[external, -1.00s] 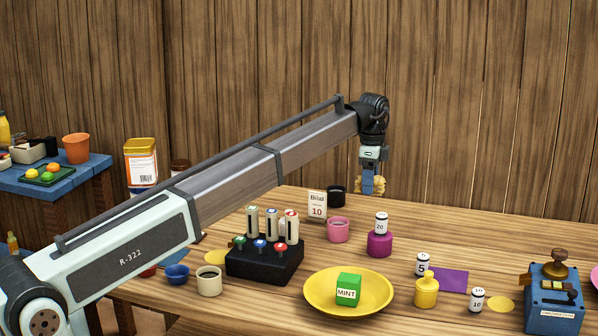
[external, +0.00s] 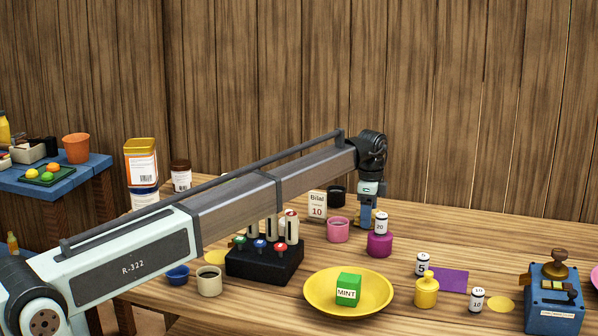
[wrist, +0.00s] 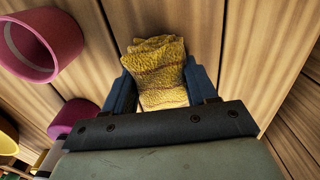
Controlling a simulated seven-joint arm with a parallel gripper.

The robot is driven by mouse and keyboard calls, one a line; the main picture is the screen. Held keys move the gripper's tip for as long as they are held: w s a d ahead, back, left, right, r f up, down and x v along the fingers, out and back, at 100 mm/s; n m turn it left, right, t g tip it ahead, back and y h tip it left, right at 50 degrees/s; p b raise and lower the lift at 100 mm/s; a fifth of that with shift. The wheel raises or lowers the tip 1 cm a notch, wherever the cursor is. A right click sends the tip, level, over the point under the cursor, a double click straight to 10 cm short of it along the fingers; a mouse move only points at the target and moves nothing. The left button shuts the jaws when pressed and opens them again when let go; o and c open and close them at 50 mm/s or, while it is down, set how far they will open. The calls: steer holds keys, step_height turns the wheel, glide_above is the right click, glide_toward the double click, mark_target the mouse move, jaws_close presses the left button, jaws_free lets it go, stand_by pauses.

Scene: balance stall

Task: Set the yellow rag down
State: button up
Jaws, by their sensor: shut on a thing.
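The yellow rag (wrist: 156,68) is a crumpled, textured cloth. In the wrist view it is between the two blue fingers of my gripper (wrist: 155,92), which is shut on it. In the external view my gripper (external: 366,218) points down, low over the back of the wooden table, behind the purple weight (external: 379,244) and right of the pink cup (external: 338,230). The rag is mostly hidden there, and I cannot tell whether it touches the table.
In the wrist view the pink cup (wrist: 45,48) and purple weight (wrist: 72,117) are close on the left; bare planks lie to the right. A black cup (external: 337,196) and a "Bilal 10" card (external: 317,204) stand nearby. A yellow dish (external: 318,306) holds a green MINT block (external: 348,290).

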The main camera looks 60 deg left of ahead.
steer(key=shift+f, duration=0.1)
steer(key=o, duration=1)
step_height(320, 180, up, 12)
steer(key=shift+r, duration=0.15)
stand_by(0.4)
